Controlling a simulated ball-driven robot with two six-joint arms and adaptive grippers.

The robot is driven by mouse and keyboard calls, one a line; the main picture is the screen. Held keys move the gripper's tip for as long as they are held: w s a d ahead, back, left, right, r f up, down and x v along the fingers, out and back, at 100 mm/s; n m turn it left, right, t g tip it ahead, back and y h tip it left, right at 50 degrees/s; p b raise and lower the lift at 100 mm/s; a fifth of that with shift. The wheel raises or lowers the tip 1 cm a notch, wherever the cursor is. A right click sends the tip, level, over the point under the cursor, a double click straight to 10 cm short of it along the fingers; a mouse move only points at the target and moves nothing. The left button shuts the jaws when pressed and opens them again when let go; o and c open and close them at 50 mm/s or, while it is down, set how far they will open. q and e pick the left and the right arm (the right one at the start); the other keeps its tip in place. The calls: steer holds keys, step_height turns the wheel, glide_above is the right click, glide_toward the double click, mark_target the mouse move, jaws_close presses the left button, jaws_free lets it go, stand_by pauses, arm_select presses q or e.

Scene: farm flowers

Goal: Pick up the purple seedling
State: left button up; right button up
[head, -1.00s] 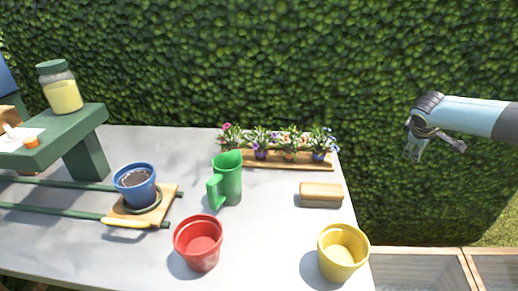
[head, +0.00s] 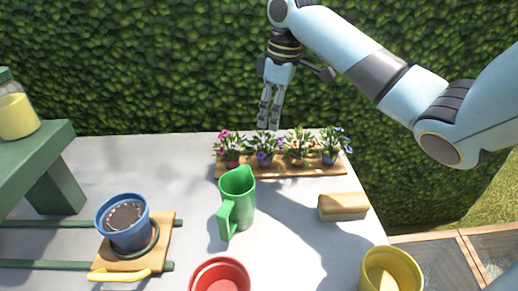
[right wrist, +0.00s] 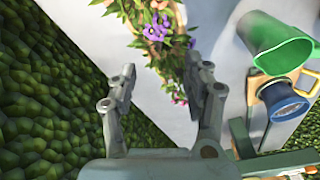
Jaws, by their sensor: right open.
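The purple seedling (head: 265,151) stands second from the left in a row of seedlings on a wooden tray (head: 290,172) at the back of the table. Its purple flowers also show in the right wrist view (right wrist: 157,27), at the top centre. My right gripper (head: 269,126) points down just above the purple seedling. Its fingers are apart and empty, as the right wrist view (right wrist: 168,80) shows. I cannot tell whether the fingertips touch the leaves. My left gripper is not in view.
Pink (head: 231,145), orange (head: 297,145) and blue (head: 331,145) seedlings stand close on either side. A green watering can (head: 237,200) is in front, a wooden block (head: 342,207) at right. Blue (head: 124,222), red (head: 219,276) and yellow (head: 391,272) pots stand nearer. A hedge rises behind.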

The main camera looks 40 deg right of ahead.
mark_target(264, 142)
steer(key=f, duration=0.3)
steer(key=shift+w+a, duration=0.2)
steer(key=shift+w, duration=0.05)
steer(key=shift+w+f, duration=0.15)
steer(key=shift+f, duration=0.15)
steer(key=f, duration=0.2)
steer(key=a+f, duration=0.1)
steer(key=f, duration=0.1)
steer(key=shift+w+f, duration=0.1)
steer(key=shift+f, duration=0.05)
steer(key=shift+w+f, duration=0.1)
steer(key=shift+f, duration=0.25)
steer(key=c, duration=1)
jaws_close()
steer(key=shift+r, duration=0.6)
step_height(264, 142, up, 2)
steer(key=shift+r, duration=0.25)
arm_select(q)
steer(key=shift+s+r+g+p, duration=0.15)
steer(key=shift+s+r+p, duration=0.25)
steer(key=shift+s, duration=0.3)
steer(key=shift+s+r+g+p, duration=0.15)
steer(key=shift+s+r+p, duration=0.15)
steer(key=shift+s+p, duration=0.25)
arm_select(e)
steer(key=s+d+r, duration=0.6)
steer(key=s+r, duration=0.1)
steer(key=s, duration=0.3)
steer(key=shift+r, duration=0.15)
